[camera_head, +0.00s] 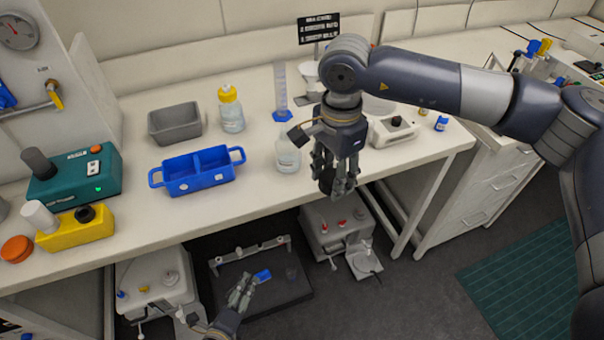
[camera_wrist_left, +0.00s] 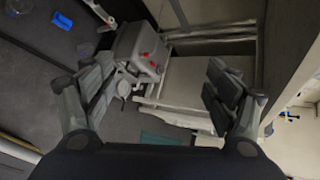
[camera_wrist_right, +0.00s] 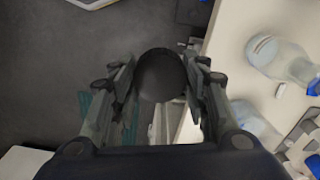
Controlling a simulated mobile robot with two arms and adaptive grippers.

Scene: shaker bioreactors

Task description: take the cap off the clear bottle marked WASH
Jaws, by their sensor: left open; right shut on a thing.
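A clear bottle (camera_head: 288,158) stands on the bench near its front edge, left of my right gripper. Its lettering is too small to read. In the right wrist view the bottle (camera_wrist_right: 284,62) shows a pale round top with no dark cap on it. My right gripper (camera_head: 338,185) is shut on a dark round cap (camera_wrist_right: 161,75), apart from the bottle and past the bench's front edge. My left gripper (camera_head: 242,292) is open and empty, low in front of the bench. A second clear bottle (camera_head: 231,113) with a yellow cap stands farther back.
A blue two-part tray (camera_head: 197,183) and a grey bin (camera_head: 174,123) stand left of the bottle. A measuring cylinder (camera_head: 281,88) with a blue base stands just behind it. A small white device (camera_head: 393,131) is on the right. Equipment (camera_head: 335,225) stands below the bench.

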